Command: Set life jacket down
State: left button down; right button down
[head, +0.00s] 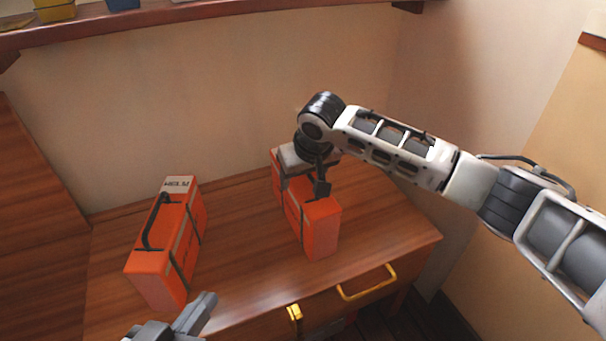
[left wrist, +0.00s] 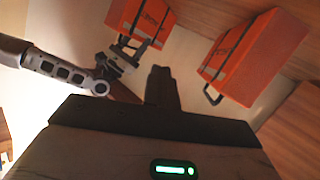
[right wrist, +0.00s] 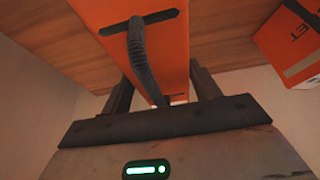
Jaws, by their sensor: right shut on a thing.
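Two orange box-shaped life jackets with black handles and dark straps show in the head view. One life jacket (head: 320,232) is upright at the right part of the wooden desk, gripped from above by my right gripper (head: 303,184). In the right wrist view its orange body (right wrist: 172,45) and black handle sit between the fingers (right wrist: 162,92). Its underside is at desk level or very near it; contact is hidden. The other life jacket (head: 152,275) stands on the desk at left. My left gripper (head: 196,314) is low in front of it, apart from both, with fingers together and empty.
The wooden desk (head: 235,275) has bare room between the two life jackets and to the right of the held one. A yellow drawer handle (head: 368,283) is on its front. Walls close off the back and right. A shelf (head: 200,14) runs above.

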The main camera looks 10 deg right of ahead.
jog(key=shift+c, duration=2.1)
grip_release()
pick_arm(q)
jog(key=shift+w, duration=0.15)
pick_arm(e)
jog(key=shift+o, duration=0.2)
pick_arm(q)
jog(key=shift+f, duration=0.2)
pick_arm(e)
jog(key=p+v, duration=0.1)
jog(key=v, duration=0.3)
jog(key=shift+w+r, duration=0.1)
jog(key=shift+w, duration=0.05)
jog(key=p+v, duration=0.2)
jog(key=v, duration=0.5)
jog(key=shift+r+p, duration=0.25)
jog(key=shift+p, duration=0.15)
jog(key=shift+s+d+r, duration=0.1)
jog(key=shift+s+r, duration=0.15)
jog(key=shift+r, duration=0.05)
pick_arm(q)
jog(key=f+g, duration=0.1)
jog(key=a+f+g+y, duration=0.1)
jog(key=shift+a+f, duration=0.2)
jog(key=shift+f, duration=0.1)
